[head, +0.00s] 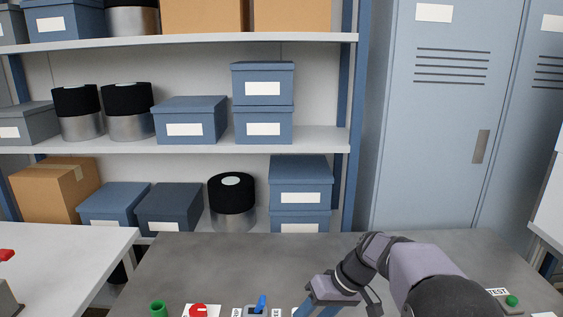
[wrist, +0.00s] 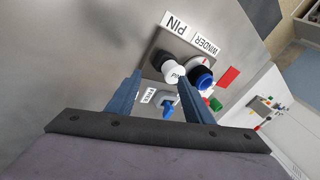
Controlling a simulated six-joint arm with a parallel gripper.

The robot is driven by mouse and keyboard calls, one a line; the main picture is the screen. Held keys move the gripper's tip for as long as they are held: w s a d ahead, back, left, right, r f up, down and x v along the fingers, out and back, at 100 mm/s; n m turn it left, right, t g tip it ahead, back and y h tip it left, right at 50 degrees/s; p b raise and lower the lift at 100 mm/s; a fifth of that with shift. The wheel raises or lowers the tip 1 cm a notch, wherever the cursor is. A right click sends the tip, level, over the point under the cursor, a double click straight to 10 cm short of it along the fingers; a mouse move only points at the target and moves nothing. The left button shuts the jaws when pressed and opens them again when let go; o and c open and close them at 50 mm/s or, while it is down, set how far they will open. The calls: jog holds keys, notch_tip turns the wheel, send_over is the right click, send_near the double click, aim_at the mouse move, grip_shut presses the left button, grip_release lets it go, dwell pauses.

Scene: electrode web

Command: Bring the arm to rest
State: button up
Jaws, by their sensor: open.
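My arm (head: 425,268) reaches in from the lower right of the head view, bent over the grey bench. My gripper (head: 317,310) points down at the bottom edge, its fingertips cut off there. In the wrist view my gripper (wrist: 159,77) is open, its two blue fingers apart with nothing held between them. A white round knob (wrist: 175,72) on a plate labelled PIN shows beyond the fingertips. I cannot tell the exact gap, but no contact is visible.
On the bench (head: 225,265) are a blue lever switch (head: 261,303), a red knob (head: 198,310), a green cylinder (head: 158,309) and a green TEST button (head: 511,300). A blue-topped knob (wrist: 205,79) is beside the right finger. Shelves and a locker (head: 440,120) stand behind.

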jog(key=s+d+r+m+h+p, duration=0.1)
jog(key=s+d+m+h+p, duration=0.1)
jog(key=s, duration=0.8)
jog(key=s+d+r+m+h+p, duration=0.2)
jog(key=s+d+p, duration=0.4)
jog(key=s, duration=0.5)
jog(key=shift+s+d+g+h+p, duration=0.3)
jog(key=shift+d+h+p, duration=0.1)
jog(key=shift+h, duration=0.5)
